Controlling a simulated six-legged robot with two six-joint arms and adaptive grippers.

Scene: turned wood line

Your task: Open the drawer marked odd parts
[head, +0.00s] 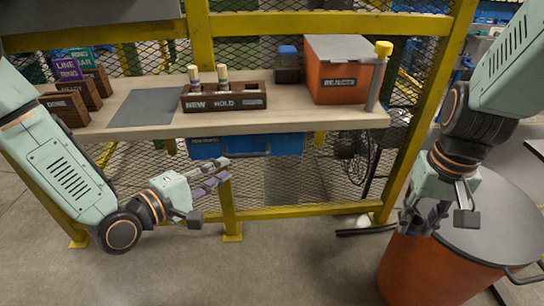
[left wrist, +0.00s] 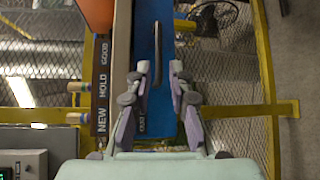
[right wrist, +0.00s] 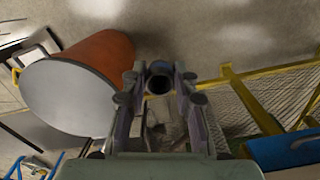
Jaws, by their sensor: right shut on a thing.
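The blue drawer (head: 292,144) hangs under the bench top and looks closed. In the left wrist view the drawer (left wrist: 166,40) carries a dark bar handle (left wrist: 156,55). My left gripper (head: 228,172) is open in front of the drawer's left part. In its wrist view the handle lies between and beyond the fingertips; I cannot tell whether they touch it. My right gripper (right wrist: 159,75) is shut on a dark round-ended part (right wrist: 159,84), over the floor beside the drum.
The bench top (head: 330,117) holds a NEW/HOLD tray (head: 225,100), an orange REJECTS bin (head: 340,80), a grey mat (head: 146,107) and small wooden boxes (head: 70,108). An orange drum (head: 400,270) with a grey lid stands at right. Yellow frame bars (head: 300,210) cross below the drawer.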

